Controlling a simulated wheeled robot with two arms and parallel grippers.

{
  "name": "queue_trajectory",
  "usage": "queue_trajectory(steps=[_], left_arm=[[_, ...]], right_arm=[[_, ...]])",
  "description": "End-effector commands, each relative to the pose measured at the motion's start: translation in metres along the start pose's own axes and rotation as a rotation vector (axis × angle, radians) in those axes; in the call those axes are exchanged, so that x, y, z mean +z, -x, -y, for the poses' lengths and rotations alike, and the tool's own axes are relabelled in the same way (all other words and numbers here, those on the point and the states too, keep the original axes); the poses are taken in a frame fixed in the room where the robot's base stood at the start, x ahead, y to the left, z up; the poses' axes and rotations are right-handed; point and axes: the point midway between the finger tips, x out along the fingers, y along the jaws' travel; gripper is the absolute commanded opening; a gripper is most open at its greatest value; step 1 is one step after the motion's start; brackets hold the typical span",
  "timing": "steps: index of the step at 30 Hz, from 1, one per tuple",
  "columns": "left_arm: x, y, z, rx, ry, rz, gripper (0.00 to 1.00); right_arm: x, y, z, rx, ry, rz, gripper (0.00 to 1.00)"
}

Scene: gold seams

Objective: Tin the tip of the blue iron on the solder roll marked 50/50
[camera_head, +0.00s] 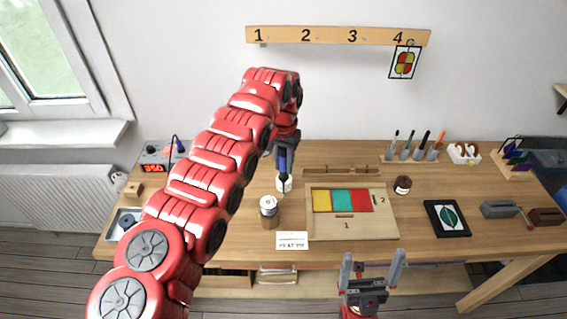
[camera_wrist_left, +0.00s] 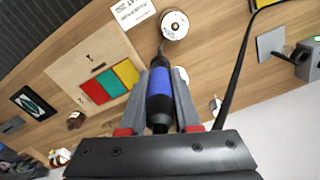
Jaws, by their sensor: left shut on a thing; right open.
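My left gripper (camera_head: 285,140) is shut on the blue iron (camera_head: 283,162), which points down over the bench. In the left wrist view the blue-banded handle (camera_wrist_left: 160,85) sits between the fingers, and its tip reaches the near rim of a solder roll (camera_wrist_left: 174,25). I cannot tell whether they touch. That roll (camera_head: 268,203) stands on the bench left of the panel. A second white roll-like thing (camera_head: 284,184) is behind it, partly hidden by the iron. I cannot read a 50/50 mark on either. My right gripper (camera_head: 372,264) is open and empty in front of the bench.
A board with yellow, teal and red panes (camera_head: 348,228) lies right of the roll. A printed card (camera_head: 292,240) lies at the front. A station with a red display (camera_head: 152,168) stands at the left, and a dark cord (camera_wrist_left: 236,75) runs beside the iron.

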Motion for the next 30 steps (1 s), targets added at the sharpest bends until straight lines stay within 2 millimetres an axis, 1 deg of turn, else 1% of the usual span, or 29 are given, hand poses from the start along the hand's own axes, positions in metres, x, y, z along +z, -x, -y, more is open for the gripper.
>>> queue_trajectory(steps=[10,14,21,28,30], left_arm=[[0.001,-0.001,0.000,0.000,0.000,0.003,0.00],[0.001,0.001,0.000,0.000,0.000,0.003,0.00],[0.000,0.019,0.000,0.000,-0.001,0.002,0.00],[0.000,0.042,0.000,0.000,-0.001,-0.001,0.00],[0.000,0.050,0.000,0.000,0.000,-0.001,0.00]], right_arm=[[0.000,0.000,0.000,0.000,0.000,0.000,1.00],[0.000,0.000,0.000,0.000,0.000,0.000,1.00],[0.000,0.001,0.000,0.000,0.000,0.000,1.00],[-0.001,-0.006,0.000,0.000,0.000,0.000,1.00],[-0.002,-0.010,-0.001,0.000,0.000,0.000,1.00]])
